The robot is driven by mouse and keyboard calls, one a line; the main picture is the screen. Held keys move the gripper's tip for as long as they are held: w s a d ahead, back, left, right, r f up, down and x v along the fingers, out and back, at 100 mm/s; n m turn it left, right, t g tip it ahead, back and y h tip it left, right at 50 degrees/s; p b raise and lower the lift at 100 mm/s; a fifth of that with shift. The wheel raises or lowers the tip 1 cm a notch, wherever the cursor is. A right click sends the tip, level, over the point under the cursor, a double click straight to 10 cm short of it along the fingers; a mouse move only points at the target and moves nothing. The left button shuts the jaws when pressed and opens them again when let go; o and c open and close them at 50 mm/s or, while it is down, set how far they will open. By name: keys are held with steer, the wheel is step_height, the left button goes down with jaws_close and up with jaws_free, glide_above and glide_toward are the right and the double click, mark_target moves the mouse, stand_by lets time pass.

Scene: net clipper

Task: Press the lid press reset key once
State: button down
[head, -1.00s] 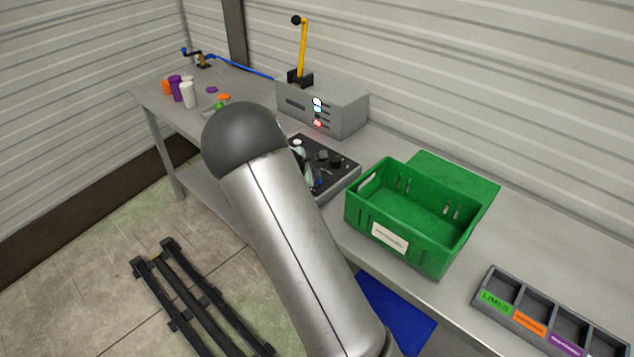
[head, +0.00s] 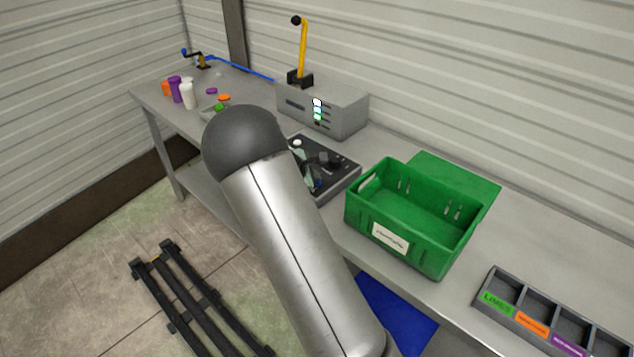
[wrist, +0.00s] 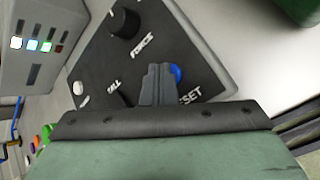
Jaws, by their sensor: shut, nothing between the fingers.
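The control panel (wrist: 200,58) is a black-topped box on the bench, and it also shows in the head view (head: 345,168). Its blue key (wrist: 178,74) is beside lettering that ends in "SET", the start hidden by my gripper. My gripper (wrist: 158,68) is shut and empty, its tips over the panel at the blue key's left edge and partly covering it. I cannot tell whether they touch the key. A black knob (wrist: 125,22) near "FORCE" and a white button (wrist: 78,88) are on the same panel. In the head view my arm hides part of the panel.
A grey press box (head: 340,110) with a yellow lever (head: 303,50) and lit indicators (head: 318,110) stands behind the panel. A green crate (head: 400,245) is close on the right. Cups (head: 188,95) and a divided tray (head: 490,287) are farther off.

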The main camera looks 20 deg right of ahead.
steer(key=shift+r, duration=0.1)
steer(key=shift+r+p, duration=0.45)
steer(key=shift+r, duration=0.2)
steer(key=shift+r+p, duration=1.75)
steer(key=shift+r, duration=0.85)
steer(key=shift+f, duration=0.1)
